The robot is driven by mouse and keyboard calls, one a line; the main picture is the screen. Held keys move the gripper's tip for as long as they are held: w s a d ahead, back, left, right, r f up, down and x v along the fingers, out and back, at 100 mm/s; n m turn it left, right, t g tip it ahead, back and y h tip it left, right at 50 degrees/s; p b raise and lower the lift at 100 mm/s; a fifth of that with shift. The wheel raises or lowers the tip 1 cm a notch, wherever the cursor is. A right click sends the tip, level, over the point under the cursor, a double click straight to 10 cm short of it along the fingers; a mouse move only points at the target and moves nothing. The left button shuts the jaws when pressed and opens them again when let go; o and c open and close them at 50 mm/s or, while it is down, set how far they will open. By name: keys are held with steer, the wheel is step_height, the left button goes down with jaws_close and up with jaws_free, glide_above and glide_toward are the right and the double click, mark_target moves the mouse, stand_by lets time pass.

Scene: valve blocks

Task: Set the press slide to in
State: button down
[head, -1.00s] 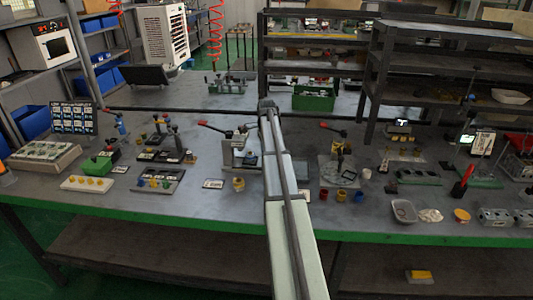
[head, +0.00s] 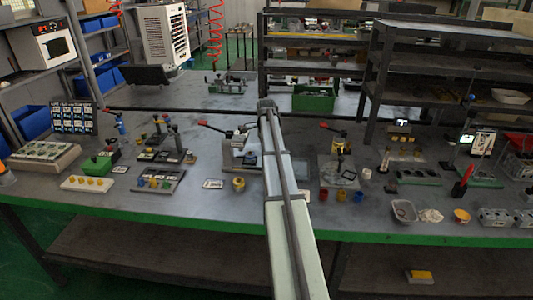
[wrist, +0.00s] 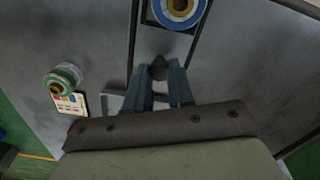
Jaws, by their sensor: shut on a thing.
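In the wrist view my gripper (wrist: 159,76) has two blue fingers closed around a small dark knob (wrist: 159,65). The knob sits between two dark parallel rails on a grey surface; I take it as the press slide's grip. A round part with a blue rim and brass centre (wrist: 178,9) lies just beyond the knob between the rails, cut off by the top edge. In the head view the grey press fixture (head: 238,156) stands mid-table, partly hidden behind my arm. My arm also hides the fingertips and the knob there.
A red-tipped lever (head: 204,124) juts left from the fixture. A ring-shaped part (head: 239,184) and a label card (head: 213,184) lie in front of it. Another fixture with a red-tipped lever (head: 325,125) stands to the right. Small parts and blocks crowd both table ends.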

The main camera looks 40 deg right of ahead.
mark_target(256, 160)
steer(key=shift+w+a, duration=1.55)
steer(key=c, duration=1)
jaws_free()
steer(key=shift+r, duration=0.15)
step_height(256, 160, up, 14)
steer(key=shift+f, duration=0.2)
